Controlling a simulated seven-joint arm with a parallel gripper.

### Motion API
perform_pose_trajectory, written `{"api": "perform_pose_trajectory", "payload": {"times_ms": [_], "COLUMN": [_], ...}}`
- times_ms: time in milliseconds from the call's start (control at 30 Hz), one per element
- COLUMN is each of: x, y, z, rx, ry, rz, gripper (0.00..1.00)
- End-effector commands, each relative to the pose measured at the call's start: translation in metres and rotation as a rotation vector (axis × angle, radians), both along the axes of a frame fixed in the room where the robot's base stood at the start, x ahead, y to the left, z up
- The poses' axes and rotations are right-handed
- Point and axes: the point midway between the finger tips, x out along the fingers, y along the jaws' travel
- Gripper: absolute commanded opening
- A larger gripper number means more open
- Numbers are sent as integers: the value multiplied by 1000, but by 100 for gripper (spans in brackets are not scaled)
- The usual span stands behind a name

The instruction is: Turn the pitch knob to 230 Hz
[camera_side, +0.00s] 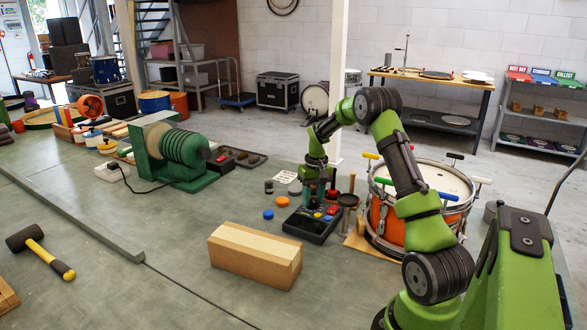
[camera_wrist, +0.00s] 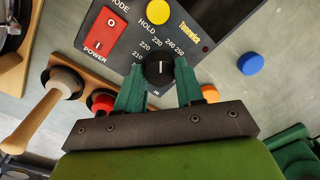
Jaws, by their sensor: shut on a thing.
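The tuner (camera_side: 312,226) is a dark box on the bench, below my gripper (camera_side: 317,200) in the side view. In the wrist view its panel (camera_wrist: 205,50) shows a red POWER switch (camera_wrist: 104,33), a yellow button (camera_wrist: 157,11) and the black pitch knob (camera_wrist: 158,70). The knob has a white pointer line aimed roughly up, toward the printed 230 to 240 part of the scale; I cannot read the exact value. My gripper's two green fingers (camera_wrist: 160,77) stand on either side of the knob, shut on it. The fingers hide part of the lower scale.
A cardboard box (camera_side: 255,254) stands in front of the tuner. Blue (camera_side: 268,214) and orange (camera_side: 282,201) discs lie left of it. An orange drum (camera_side: 385,220) stands close on the right. A drumstick-like wooden handle (camera_wrist: 45,110) is beside the tuner.

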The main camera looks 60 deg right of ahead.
Motion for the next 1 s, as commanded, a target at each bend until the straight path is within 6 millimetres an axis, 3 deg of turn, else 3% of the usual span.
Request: {"api": "perform_pose_trajectory", "payload": {"times_ms": [700, 733, 867, 1000], "x": [0, 0, 0, 0], "y": [0, 0, 0, 0], "z": [2, 2, 1, 1], "rx": [3, 3, 2, 1], "ry": [-2, -2, -1, 0], "rz": [69, 69, 70, 70], "gripper": [7, 42, 61, 62]}}
